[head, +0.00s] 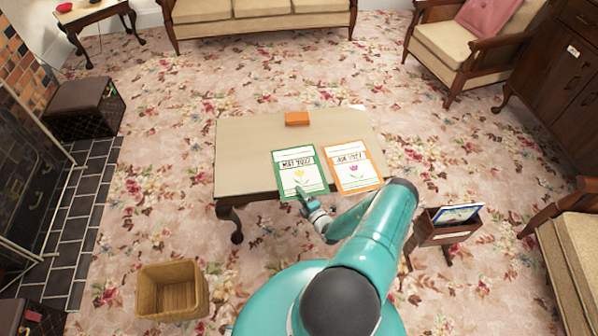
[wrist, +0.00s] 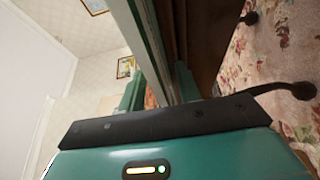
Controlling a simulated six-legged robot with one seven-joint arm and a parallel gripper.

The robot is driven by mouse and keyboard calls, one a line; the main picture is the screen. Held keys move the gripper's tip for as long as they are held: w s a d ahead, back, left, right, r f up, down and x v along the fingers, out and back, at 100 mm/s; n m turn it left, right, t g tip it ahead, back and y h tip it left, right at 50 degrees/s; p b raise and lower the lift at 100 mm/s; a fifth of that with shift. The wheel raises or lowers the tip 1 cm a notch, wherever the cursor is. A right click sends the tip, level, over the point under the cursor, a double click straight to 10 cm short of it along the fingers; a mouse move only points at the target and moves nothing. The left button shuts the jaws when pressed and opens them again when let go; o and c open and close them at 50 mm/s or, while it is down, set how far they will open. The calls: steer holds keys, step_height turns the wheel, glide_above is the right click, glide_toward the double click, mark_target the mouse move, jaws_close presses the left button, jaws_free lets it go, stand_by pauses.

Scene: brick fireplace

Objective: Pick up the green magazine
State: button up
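The green magazine (head: 300,173) lies flat on the low table (head: 243,160), with its near edge at the table's front edge. It has a white cover and a yellow flower. My gripper (head: 304,196) is at that near edge. In the wrist view the magazine (wrist: 148,42) shows edge-on as a thin green and white strip. One teal finger is left of the strip and the other is right of it, by the dark table side, so my gripper (wrist: 160,90) looks open around the edge. Whether either finger touches it is unclear.
An orange magazine (head: 354,166) lies just right of the green one. An orange box (head: 297,119) sits at the table's back. A wicker basket (head: 172,290) stands on the floor at front left. A magazine rack (head: 444,230) stands to the right. The table's left part is bare.

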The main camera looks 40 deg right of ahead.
jaws_close()
steer(key=shift+r, duration=0.15)
